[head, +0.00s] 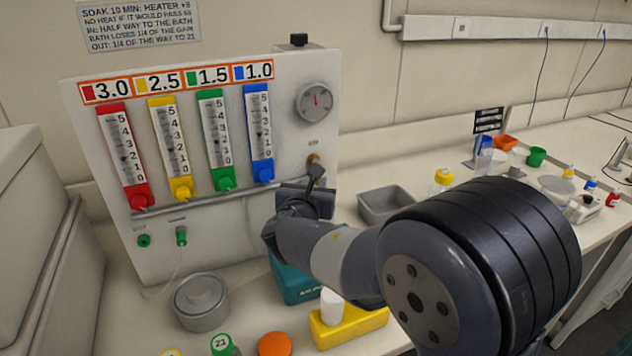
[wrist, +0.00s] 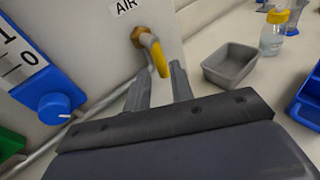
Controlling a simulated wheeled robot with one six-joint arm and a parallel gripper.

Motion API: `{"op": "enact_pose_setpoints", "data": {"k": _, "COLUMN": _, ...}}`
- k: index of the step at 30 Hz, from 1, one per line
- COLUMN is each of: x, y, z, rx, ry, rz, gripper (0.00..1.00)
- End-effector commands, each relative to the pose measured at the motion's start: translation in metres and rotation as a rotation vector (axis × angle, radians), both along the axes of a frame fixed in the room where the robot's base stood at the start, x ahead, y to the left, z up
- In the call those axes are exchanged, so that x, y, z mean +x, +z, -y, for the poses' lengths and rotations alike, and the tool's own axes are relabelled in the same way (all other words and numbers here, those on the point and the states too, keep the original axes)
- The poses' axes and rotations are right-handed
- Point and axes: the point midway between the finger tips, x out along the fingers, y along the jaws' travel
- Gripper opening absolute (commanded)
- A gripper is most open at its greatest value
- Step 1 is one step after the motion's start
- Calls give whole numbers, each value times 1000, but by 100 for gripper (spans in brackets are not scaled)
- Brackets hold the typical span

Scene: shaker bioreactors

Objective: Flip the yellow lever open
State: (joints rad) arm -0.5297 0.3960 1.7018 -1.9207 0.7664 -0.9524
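The yellow lever (wrist: 160,58) shows in the wrist view on a brass fitting (wrist: 139,35) under the AIR label (wrist: 126,6) on the white panel. It points downward and to the right. My gripper (wrist: 158,85) is just below it, with its two fingers apart and nothing held between them. The lever's lower end reaches close to the gap between the fingertips; I cannot tell whether it touches a finger. In the head view the brass fitting (head: 313,159) shows at the panel's right side, and my gripper (head: 314,178) largely hides the lever.
The panel holds several flowmeters, with the blue one (head: 258,130) nearest the fitting. A grey tray (head: 372,207) sits on the bench to the right. A yellow-capped bottle (head: 442,180) stands beyond it. A teal box (head: 287,287) and a yellow rack (head: 352,328) lie below my arm.

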Motion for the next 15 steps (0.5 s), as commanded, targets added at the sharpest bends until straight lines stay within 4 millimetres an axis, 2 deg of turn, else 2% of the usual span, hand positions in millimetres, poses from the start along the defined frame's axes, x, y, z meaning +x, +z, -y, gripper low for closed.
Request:
{"op": "enact_pose_setpoints", "data": {"k": 3, "x": -24, "y": 3, "z": -6, "rx": 2, "ry": 4, "rz": 3, "gripper": 22}}
{"op": "enact_pose_setpoints", "data": {"k": 9, "x": -58, "y": 9, "z": -13, "rx": 2, "ry": 5, "rz": 1, "gripper": 22}}
{"op": "enact_pose_setpoints", "data": {"k": 15, "x": -74, "y": 12, "z": -15, "rx": 1, "ry": 2, "rz": 1, "gripper": 22}}
